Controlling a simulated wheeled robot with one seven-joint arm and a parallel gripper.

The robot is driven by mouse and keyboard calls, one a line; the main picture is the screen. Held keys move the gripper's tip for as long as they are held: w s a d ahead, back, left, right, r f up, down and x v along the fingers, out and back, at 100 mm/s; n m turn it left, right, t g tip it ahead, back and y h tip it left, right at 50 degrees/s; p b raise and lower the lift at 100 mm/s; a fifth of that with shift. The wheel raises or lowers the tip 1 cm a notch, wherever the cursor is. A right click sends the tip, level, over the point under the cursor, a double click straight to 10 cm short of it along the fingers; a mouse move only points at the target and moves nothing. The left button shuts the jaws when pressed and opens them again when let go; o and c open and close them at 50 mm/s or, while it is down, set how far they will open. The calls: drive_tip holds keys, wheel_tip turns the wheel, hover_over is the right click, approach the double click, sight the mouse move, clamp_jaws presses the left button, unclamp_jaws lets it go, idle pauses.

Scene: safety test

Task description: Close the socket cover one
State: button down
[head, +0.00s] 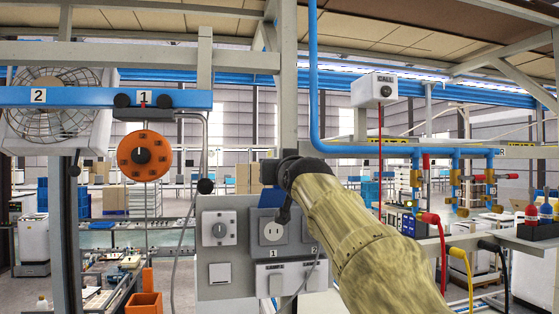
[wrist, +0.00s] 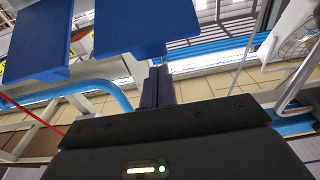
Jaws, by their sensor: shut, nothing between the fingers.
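Socket one (head: 272,232) is a grey outlet above the label 1 on the wall panel, its face uncovered. Its blue cover (head: 269,200) stands raised above it, partly hidden by my gripper. In the wrist view two blue covers stick out; the nearer one (wrist: 130,28), which seems to be cover one, is just beyond my fingertips, and the other (wrist: 35,45) is at the left. My gripper (head: 284,214) is at the upper right of socket one. Its dark fingers (wrist: 158,86) are together and empty; I cannot tell whether they touch the cover. My arm hides most of socket two.
A grey cable hangs beside the panel. An orange disc (head: 144,156) hangs farther left. Blue pipes, valves (head: 455,185) and coloured hoses stand at the right.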

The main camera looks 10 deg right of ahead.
drive_tip(key=shift+s+f, duration=0.45)
drive_tip(key=shift+f, duration=0.35)
drive_tip(key=shift+f+b, duration=0.25)
drive_tip(key=shift+b, duration=0.2)
